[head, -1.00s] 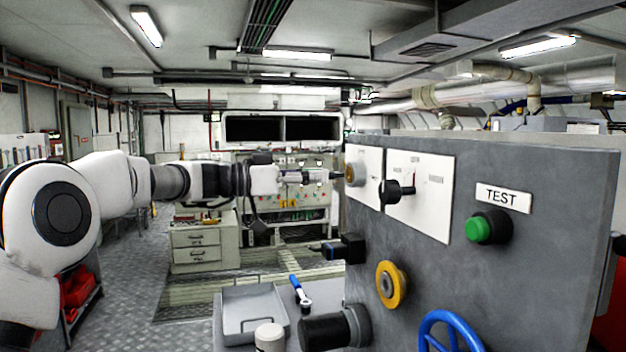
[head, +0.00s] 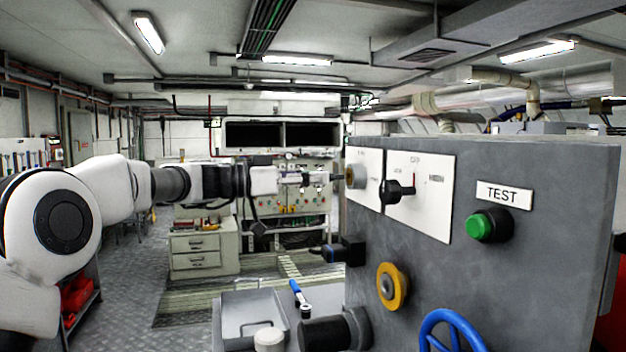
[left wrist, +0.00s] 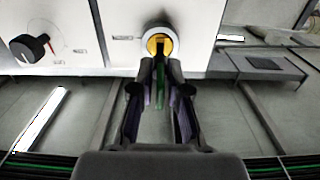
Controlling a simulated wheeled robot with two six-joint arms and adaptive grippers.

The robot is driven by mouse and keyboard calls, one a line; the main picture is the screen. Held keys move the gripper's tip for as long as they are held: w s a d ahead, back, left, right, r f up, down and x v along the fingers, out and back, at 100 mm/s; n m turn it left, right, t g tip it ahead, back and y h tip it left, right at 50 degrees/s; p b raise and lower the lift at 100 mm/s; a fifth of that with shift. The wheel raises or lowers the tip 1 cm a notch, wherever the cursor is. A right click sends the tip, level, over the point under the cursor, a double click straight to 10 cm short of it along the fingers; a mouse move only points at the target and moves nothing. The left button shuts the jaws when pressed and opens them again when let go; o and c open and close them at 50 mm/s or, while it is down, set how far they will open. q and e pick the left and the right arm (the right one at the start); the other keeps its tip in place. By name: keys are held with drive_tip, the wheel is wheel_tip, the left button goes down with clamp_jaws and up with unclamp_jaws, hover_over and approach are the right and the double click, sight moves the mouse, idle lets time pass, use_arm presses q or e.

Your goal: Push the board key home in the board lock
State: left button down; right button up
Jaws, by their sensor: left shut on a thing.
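The board lock (head: 350,177) is a round brass-coloured lock in a pale ring on the white plate of the grey panel. It also shows in the left wrist view (left wrist: 159,43), straight ahead of the fingers. My left gripper (head: 322,179) points at the lock from the left, its fingertips very close to it. In the left wrist view the fingers (left wrist: 160,88) are shut on the board key, of which a narrow green strip (left wrist: 160,90) shows between them. The key's front end lines up with the lock; its depth there is hidden. My right gripper is out of view.
The panel also bears a black rotary switch (head: 396,191), a green TEST button (head: 488,225), a yellow ring knob (head: 392,287) and a blue handwheel (head: 450,330). A grey tray (head: 249,313) and a blue-handled tool (head: 299,294) lie below the arm.

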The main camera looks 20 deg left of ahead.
use_arm(q)
drive_tip(key=shift+b+x, duration=0.4)
drive_tip(key=shift+x, duration=1.05)
drive_tip(key=c, duration=1.1)
unclamp_jaws()
